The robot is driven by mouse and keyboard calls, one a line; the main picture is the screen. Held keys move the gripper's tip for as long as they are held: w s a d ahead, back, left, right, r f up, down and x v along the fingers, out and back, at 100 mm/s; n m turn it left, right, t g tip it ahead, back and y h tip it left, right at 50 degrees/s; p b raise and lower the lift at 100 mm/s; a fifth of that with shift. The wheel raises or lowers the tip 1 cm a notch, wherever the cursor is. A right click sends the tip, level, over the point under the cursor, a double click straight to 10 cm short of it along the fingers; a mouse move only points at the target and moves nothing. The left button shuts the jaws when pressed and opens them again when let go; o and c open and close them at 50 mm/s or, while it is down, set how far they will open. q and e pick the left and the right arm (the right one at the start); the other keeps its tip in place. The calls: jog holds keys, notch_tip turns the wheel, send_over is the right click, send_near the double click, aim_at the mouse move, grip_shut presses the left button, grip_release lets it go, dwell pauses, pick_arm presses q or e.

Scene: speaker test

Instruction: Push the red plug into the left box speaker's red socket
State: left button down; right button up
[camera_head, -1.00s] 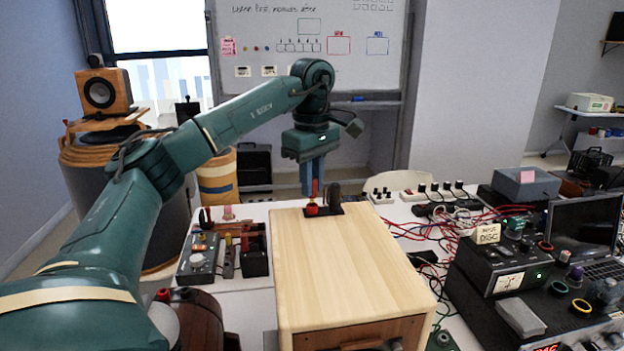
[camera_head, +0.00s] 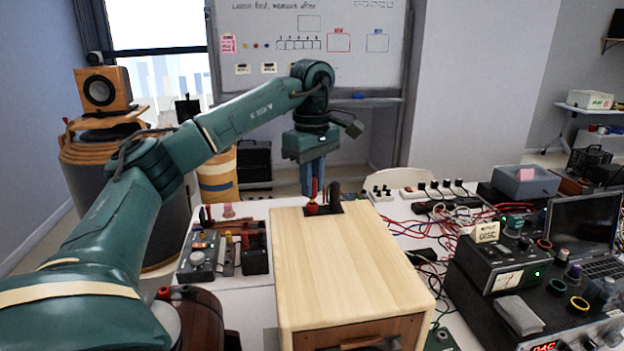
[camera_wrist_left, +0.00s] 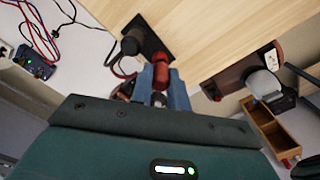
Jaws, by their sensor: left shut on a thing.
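The box speaker, a large light wooden box (camera_head: 345,260), stands in the middle of the table. A dark terminal plate at its far edge carries the red socket (camera_head: 312,208) and a black post (camera_head: 335,192). They also show in the wrist view as the red socket (camera_wrist_left: 163,52) and the black post (camera_wrist_left: 131,45). My left gripper (camera_head: 313,184), pointing down over the plate, is shut on the red plug (camera_head: 314,190). In the wrist view the red plug (camera_wrist_left: 160,76) is between the blue fingers, lined up closely with the socket. I cannot tell whether it has entered.
A tool tray (camera_head: 228,250) with small devices lies left of the box. Red and black cables (camera_head: 462,222) tangle to the right, beside black instruments (camera_head: 505,275) and a laptop (camera_head: 583,225). The box top is clear.

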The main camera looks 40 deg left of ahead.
pick_arm(q)
jog(key=shift+f, duration=0.35)
jog(key=shift+f+b, duration=0.3)
jog(key=c, duration=1.3)
grip_release()
